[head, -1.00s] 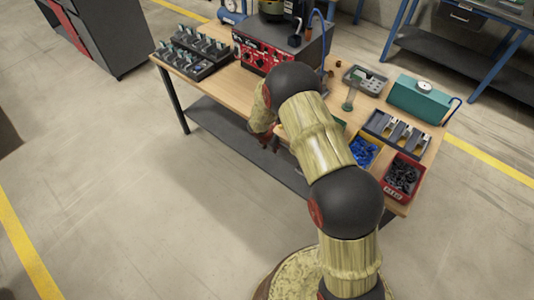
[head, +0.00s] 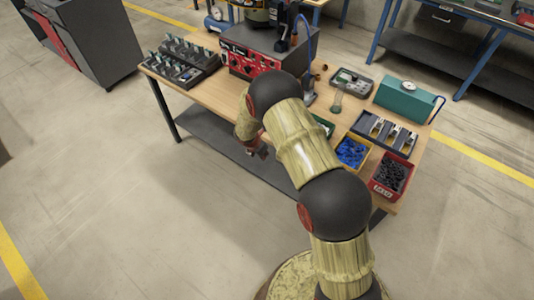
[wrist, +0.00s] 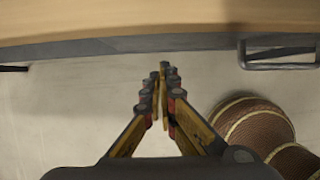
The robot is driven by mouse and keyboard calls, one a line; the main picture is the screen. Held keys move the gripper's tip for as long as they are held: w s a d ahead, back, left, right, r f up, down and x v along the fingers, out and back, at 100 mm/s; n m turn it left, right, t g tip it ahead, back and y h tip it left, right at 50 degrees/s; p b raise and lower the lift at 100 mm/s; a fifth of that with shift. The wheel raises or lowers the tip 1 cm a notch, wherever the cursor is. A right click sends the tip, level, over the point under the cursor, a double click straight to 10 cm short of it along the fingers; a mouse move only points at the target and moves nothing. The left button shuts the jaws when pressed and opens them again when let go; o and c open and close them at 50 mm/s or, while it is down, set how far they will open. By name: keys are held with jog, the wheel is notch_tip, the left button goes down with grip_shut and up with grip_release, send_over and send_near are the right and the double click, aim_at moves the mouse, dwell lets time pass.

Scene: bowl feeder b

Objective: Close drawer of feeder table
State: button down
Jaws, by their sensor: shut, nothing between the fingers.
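The feeder table (head: 208,94) has a light wooden top and dark legs, and stands ahead of me. In the wrist view its wooden top (wrist: 120,18) with a dark front edge crosses the upper part. A dark bar handle (wrist: 280,66) sticks out from that edge at the upper right. My gripper (wrist: 163,72) is shut and empty, below the edge in the picture and left of the handle, apart from both. In the head view my gripper (head: 260,151) is small, by the table's front side. My arm hides part of the front, and how far the drawer is out cannot be told.
On the table stand a red-fronted machine (head: 248,60), a black rack (head: 180,62), a teal box (head: 404,99), a yellow bin of blue parts (head: 352,151) and a red bin of dark parts (head: 390,177). A dark lower shelf (head: 215,135) lies underneath.

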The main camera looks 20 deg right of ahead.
jog(key=p+v, duration=0.2)
jog(key=v, duration=0.8)
jog(key=shift+s+a+p, duration=0.35)
jog(key=shift+p, duration=0.05)
